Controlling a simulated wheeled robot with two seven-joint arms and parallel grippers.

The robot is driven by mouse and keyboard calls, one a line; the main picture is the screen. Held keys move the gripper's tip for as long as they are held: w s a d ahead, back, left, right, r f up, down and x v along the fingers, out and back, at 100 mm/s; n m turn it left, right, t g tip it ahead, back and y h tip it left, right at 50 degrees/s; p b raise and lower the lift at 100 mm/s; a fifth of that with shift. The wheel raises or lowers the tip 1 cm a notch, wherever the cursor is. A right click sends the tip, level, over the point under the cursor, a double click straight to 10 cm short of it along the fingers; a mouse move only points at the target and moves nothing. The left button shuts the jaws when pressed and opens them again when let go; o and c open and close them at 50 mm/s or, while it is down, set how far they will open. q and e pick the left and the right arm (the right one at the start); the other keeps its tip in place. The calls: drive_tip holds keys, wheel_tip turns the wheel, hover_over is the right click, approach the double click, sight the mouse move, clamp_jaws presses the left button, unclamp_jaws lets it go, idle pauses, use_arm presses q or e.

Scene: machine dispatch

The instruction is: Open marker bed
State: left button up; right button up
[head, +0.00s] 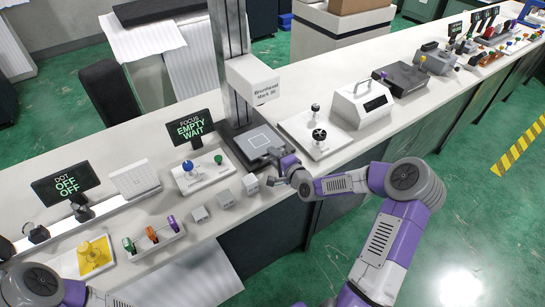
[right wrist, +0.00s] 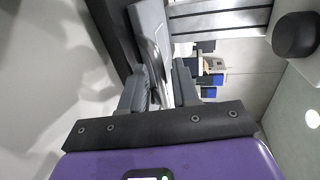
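The marker (head: 252,78) is a white head on a grey column, labelled Mark 30. Its bed (head: 258,141), a dark plate with a white square outline, lies level below the head. My right gripper (head: 276,169) is at the front right edge of the bed. In the right wrist view, a curved metal handle (right wrist: 156,66) runs between the fingers of my right gripper (right wrist: 161,85), which look closed around it. My left arm shows at the lower left of the head view; its fingers are not clear.
Small grey blocks (head: 226,199) stand along the counter front, left of my right gripper. A focus display (head: 190,127) reads EMPTY WAIT. A control panel with a blue knob (head: 187,165) is left of the bed; a white plate with black knobs (head: 319,134) is right.

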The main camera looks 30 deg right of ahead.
drive_tip(key=shift+w+f, duration=0.1)
drive_tip(key=shift+w, duration=0.35)
drive_tip(key=shift+c, duration=0.4)
clamp_jaws()
